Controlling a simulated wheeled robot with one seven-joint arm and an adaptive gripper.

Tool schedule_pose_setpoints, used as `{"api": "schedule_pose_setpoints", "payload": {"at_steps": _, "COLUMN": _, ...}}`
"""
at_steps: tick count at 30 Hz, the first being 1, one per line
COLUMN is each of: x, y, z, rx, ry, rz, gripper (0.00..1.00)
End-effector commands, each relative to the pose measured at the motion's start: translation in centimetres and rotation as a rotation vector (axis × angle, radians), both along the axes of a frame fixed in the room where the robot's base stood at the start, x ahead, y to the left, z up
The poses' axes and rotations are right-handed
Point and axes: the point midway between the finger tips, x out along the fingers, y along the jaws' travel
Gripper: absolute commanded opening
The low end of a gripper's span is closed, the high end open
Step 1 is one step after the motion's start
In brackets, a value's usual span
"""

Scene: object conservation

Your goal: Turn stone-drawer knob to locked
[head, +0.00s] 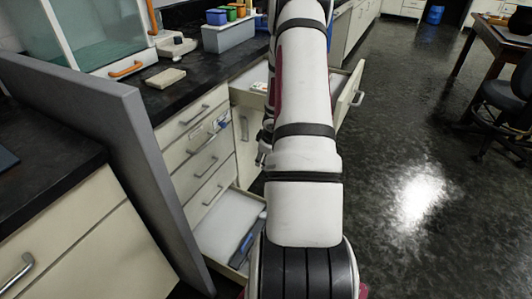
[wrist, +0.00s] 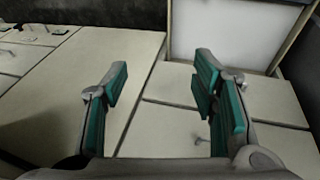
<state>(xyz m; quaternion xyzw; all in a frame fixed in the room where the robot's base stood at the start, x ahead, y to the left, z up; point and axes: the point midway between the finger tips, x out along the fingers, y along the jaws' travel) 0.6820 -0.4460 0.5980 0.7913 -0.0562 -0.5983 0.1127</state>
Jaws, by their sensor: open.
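My gripper (wrist: 160,80) is open in the wrist view, with two teal-padded fingers apart and nothing between them. Pale cabinet fronts lie beyond the fingers. Small metal fittings show there, one beside the right finger (wrist: 239,78) and others at the upper left (wrist: 30,33). I cannot tell which, if any, is the stone-drawer knob. A stack of pale drawers (head: 208,160) with metal handles stands left of my arm. A small bluish fitting (head: 221,122) shows on its front, too small to identify.
A low drawer (head: 215,232) stands open with a blue-grey item (head: 246,240) in it. An upper drawer (head: 348,97) is pulled out behind my arm. A grey panel (head: 110,130) stands upright at left. The dark floor (head: 410,150) at right is clear; a chair (head: 510,110) stands beyond.

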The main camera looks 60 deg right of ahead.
Motion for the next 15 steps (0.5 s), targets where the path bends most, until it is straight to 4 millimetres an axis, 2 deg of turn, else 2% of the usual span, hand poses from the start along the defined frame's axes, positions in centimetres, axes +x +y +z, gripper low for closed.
{"api": "schedule_pose_setpoints", "payload": {"at_steps": 4, "x": 0.22, "y": 0.08, "z": 0.9, "rx": -0.009, "ry": 0.003, "rz": -0.002, "gripper": 0.53}}
{"api": "schedule_pose_setpoints", "payload": {"at_steps": 13, "x": 0.27, "y": 0.1, "z": 1.06, "rx": -0.012, "ry": 0.004, "rz": -0.004, "gripper": 0.53}}
{"api": "schedule_pose_setpoints", "payload": {"at_steps": 14, "x": 0.27, "y": 0.09, "z": 1.05, "rx": -0.012, "ry": 0.004, "rz": -0.004, "gripper": 0.51}}
{"api": "schedule_pose_setpoints", "payload": {"at_steps": 15, "x": 0.29, "y": 0.1, "z": 1.1, "rx": -0.012, "ry": 0.004, "rz": -0.004, "gripper": 0.42}}
